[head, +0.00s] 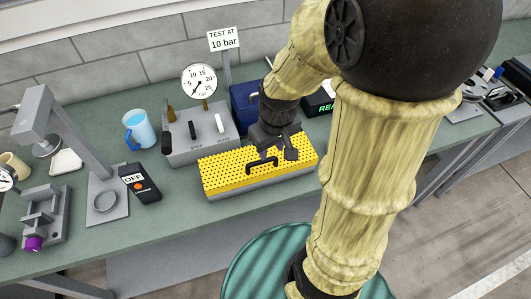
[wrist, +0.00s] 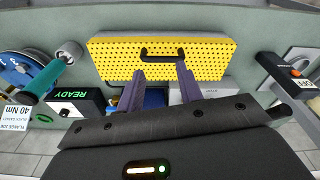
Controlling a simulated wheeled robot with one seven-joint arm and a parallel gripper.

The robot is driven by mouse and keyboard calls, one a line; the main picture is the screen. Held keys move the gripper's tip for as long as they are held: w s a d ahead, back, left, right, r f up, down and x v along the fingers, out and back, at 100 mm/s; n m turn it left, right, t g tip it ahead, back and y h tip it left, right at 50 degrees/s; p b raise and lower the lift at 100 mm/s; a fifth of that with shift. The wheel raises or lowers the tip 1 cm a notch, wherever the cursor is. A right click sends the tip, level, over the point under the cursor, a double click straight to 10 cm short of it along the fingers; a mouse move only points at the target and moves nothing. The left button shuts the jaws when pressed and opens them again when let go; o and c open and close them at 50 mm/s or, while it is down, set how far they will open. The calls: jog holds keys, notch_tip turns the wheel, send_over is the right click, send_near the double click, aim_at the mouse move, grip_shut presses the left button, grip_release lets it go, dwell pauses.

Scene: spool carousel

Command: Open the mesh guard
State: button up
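The mesh guard (head: 228,178) is a yellow perforated cover lying flat over a long grey base on the green bench. It fills the upper middle of the wrist view (wrist: 120,60). Its black bar handle (head: 262,165) stands on top, near the guard's front edge, and also shows in the wrist view (wrist: 162,53). My gripper (head: 280,154) is over the guard, close to the handle. In the wrist view my gripper (wrist: 160,70) has its two fingers spread apart with nothing between them. The fingertips look short of the handle; contact is not visible.
A grey box (head: 190,153) with a dial gauge and two levers stands behind the guard, beside a blue box (head: 243,108). Left are a black OFF box (head: 139,183), a blue mug (head: 138,130) and a grey press (head: 75,140). A teal round top (head: 262,262) is in front.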

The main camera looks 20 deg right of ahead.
jog(key=w+d+r+n+g+y+p, duration=0.1)
jog(key=w+d+r+n+g+y, duration=0.1)
jog(key=n, duration=0.5)
jog(key=w+d+r+n+g+y, duration=0.1)
jog(key=w+d+r+n+y, duration=0.1)
jog(key=w+d+n, duration=0.3)
jog(key=w+n, duration=0.2)
jog(key=shift+w+r+n+g+p, duration=0.15)
jog(key=shift+w+n+g+p, duration=0.05)
jog(key=shift+n+g+p, duration=0.2)
jog(key=shift+d, duration=0.1)
jog(key=p, duration=0.4)
send_over(258, 157)
jog(key=s+d, duration=0.1)
jog(key=s, duration=0.3)
notch_tip(258, 157, down, 16)
jog(key=shift+d+r, duration=0.1)
grip_shut()
